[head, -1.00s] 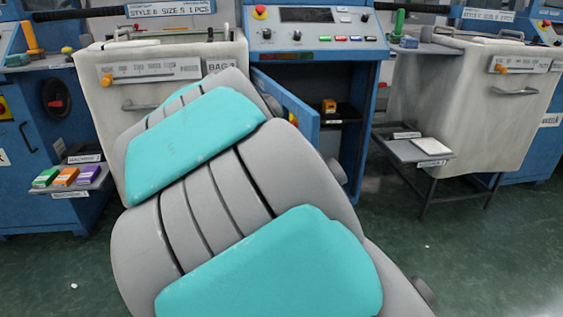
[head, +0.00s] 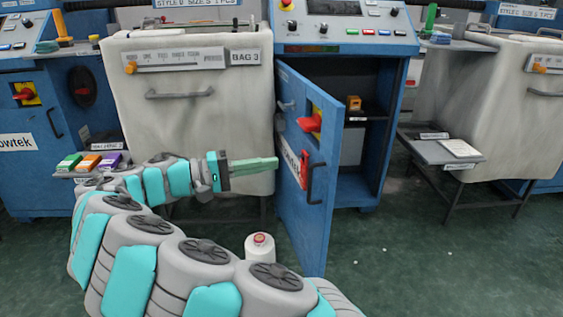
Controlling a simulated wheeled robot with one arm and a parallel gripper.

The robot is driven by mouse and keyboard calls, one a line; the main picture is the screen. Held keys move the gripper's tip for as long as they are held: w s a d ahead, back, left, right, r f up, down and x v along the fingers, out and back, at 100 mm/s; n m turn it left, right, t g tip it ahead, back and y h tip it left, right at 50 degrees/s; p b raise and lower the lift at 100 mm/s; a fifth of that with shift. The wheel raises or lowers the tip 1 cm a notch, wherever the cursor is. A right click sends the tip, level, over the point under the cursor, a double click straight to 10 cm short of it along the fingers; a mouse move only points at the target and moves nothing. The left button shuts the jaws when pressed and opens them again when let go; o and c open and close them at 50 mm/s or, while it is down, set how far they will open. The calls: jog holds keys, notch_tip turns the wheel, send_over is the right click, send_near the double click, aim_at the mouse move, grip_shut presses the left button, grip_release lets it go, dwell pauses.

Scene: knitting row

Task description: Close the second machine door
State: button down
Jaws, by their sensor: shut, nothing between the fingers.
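The blue machine door (head: 291,215) stands open below the middle control panel. It sticks out towards me at an angle, its outer face showing a red knob (head: 310,123), a red latch piece (head: 304,168) and a dark handle (head: 317,184). Behind it the machine's cabinet (head: 372,165) is open and partly seen. My gripper (head: 276,163) is shut and empty, with green fingers pointing right. The fingertips are at the left edge of the door in the picture; I cannot tell if they touch it.
A white fabric bag labelled BAG 3 (head: 190,105) hangs behind my gripper. A white cone (head: 260,247) is low in front of the door. A grey tray on a stand (head: 440,151) is at right. An orange item (head: 354,103) sits inside the cabinet.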

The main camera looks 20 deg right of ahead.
aim_at(331, 155)
jog(key=d, duration=0.8)
jog(key=s+d, duration=0.1)
jog(key=d, duration=0.3)
jog(key=shift+d, duration=0.25)
